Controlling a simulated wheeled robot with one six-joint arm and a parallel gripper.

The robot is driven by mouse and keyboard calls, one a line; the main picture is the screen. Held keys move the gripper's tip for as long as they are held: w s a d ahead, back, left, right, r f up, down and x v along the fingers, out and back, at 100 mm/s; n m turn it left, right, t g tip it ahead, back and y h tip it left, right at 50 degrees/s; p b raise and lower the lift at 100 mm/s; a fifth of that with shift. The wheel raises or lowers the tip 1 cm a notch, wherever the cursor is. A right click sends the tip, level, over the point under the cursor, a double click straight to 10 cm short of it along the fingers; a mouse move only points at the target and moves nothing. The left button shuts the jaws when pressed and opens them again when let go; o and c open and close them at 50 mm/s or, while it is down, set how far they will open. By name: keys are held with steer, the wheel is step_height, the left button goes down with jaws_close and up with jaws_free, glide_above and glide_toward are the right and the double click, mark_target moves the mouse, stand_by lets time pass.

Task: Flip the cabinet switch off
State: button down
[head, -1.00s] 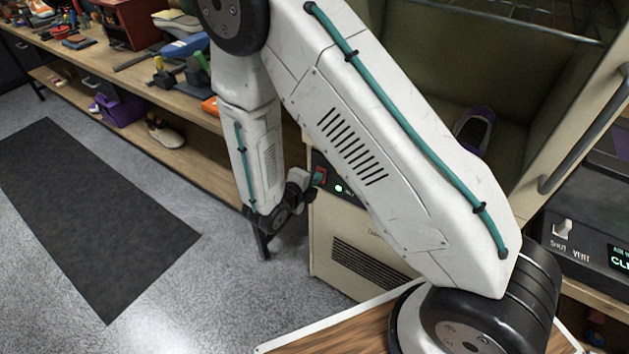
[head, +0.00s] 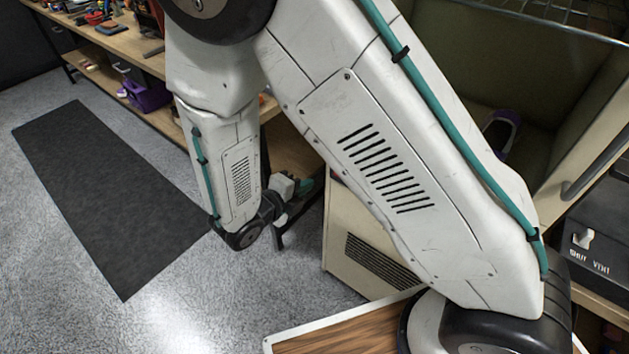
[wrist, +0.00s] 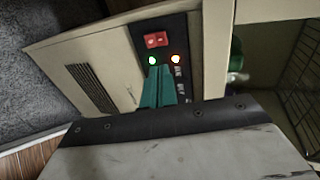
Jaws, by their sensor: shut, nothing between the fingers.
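The cream cabinet (head: 345,237) stands at centre right in the head view, partly behind my arm. Its dark control panel shows in the wrist view (wrist: 166,30), with a red switch (wrist: 156,40) near the top. Below the switch, a green light (wrist: 152,60) and a pale yellowish light (wrist: 176,59) are lit. I cannot tell the switch's position. My gripper (head: 312,186) has teal fingers, shut and empty. In the wrist view the fingers (wrist: 158,75) point at the panel below the switch and appear apart from it. In the head view my arm hides most of the panel.
The cabinet's open chamber holds a purple-trimmed sneaker (head: 502,132). A dark unit with a white toggle (head: 583,239) stands at the right. A wooden workbench (head: 130,42) with a lower shelf runs along the back left. A dark mat (head: 110,195) lies on open grey floor.

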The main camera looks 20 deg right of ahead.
mark_target(336, 173)
steer(key=shift+s+a+r, duration=0.1)
steer(key=shift+s+a, duration=0.05)
steer(key=shift+a, duration=0.05)
steer(key=shift+a+f, duration=0.25)
steer(key=shift+f, duration=0.4)
steer(key=shift+d, duration=0.1)
steer(key=x, duration=1.4)
steer(key=shift+a+f, duration=0.2)
steer(key=shift+f, duration=0.15)
steer(key=shift+a, duration=0.1)
